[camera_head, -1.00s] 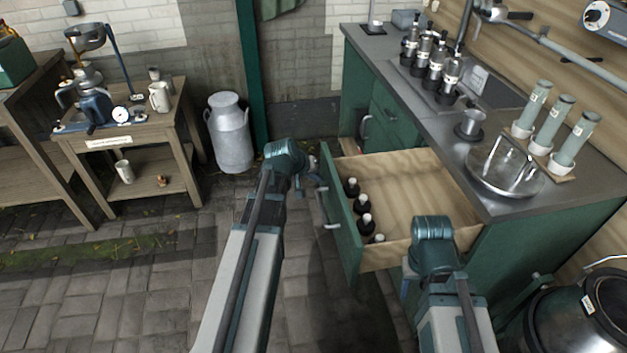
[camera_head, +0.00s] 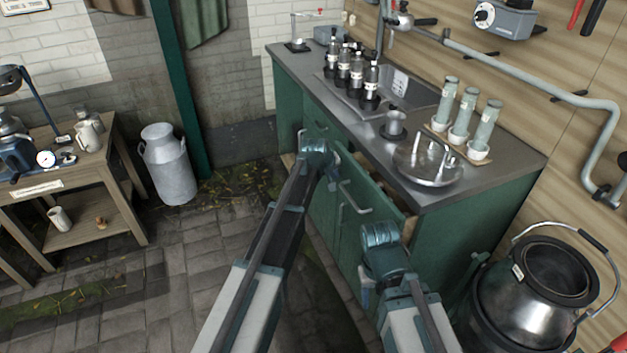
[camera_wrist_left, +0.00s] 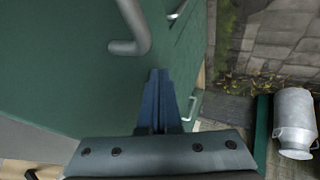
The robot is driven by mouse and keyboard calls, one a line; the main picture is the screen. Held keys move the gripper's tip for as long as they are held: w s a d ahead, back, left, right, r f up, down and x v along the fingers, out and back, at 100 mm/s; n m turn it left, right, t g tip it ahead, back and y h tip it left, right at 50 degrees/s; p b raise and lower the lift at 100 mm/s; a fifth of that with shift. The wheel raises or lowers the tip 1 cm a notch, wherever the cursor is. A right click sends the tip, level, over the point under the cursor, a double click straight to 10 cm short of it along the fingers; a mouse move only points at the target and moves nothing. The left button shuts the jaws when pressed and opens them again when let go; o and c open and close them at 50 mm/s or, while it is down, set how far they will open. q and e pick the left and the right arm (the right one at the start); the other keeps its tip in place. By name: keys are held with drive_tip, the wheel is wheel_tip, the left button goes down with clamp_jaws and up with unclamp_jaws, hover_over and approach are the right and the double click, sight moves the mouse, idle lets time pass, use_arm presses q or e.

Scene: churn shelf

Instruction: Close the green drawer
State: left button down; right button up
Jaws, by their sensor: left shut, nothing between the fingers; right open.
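The green drawer (camera_head: 372,196) is in the cabinet below the metal worktop in the head view. Its front stands slightly out, with a narrow strip of pale wood showing at its right end. Its bar handle (camera_head: 354,199) is on the front; a grey bar handle (camera_wrist_left: 130,28) also shows in the left wrist view. My left gripper (camera_head: 333,178) is shut and empty at the left part of the drawer front. In the left wrist view its fingers (camera_wrist_left: 157,100) lie close against the green panel; contact is unclear. My right gripper (camera_head: 365,285) is open, below and in front of the drawer.
The worktop (camera_head: 330,105) carries dark bottles (camera_head: 357,75), capped tubes (camera_head: 465,115) and a round metal dish (camera_head: 428,165). A large metal pail (camera_head: 540,295) stands at the right. A milk churn (camera_head: 168,165) stands on the paving at left, which has free room.

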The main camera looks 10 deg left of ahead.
use_arm(q)
drive_tip(key=w+d, duration=0.2)
drive_tip(key=d, duration=0.1)
drive_tip(key=w+d, duration=0.1)
drive_tip(key=d, duration=0.1)
drive_tip(key=shift+w, duration=0.25)
drive_tip(key=shift+w+d, duration=0.15)
drive_tip(key=shift+d, duration=0.05)
drive_tip(key=shift+d, duration=0.1)
use_arm(e)
drive_tip(key=shift+a, duration=0.1)
use_arm(q)
drive_tip(key=shift+s+a, duration=0.4)
drive_tip(key=shift+a, duration=0.15)
drive_tip(key=shift+s+a, duration=0.95)
drive_tip(key=shift+a, duration=0.25)
drive_tip(key=p+v, duration=0.8)
drive_tip(key=v, duration=0.2)
drive_tip(key=shift+a, duration=0.2)
use_arm(e)
wheel_tip(320, 180, up, 8)
drive_tip(key=a, duration=0.1)
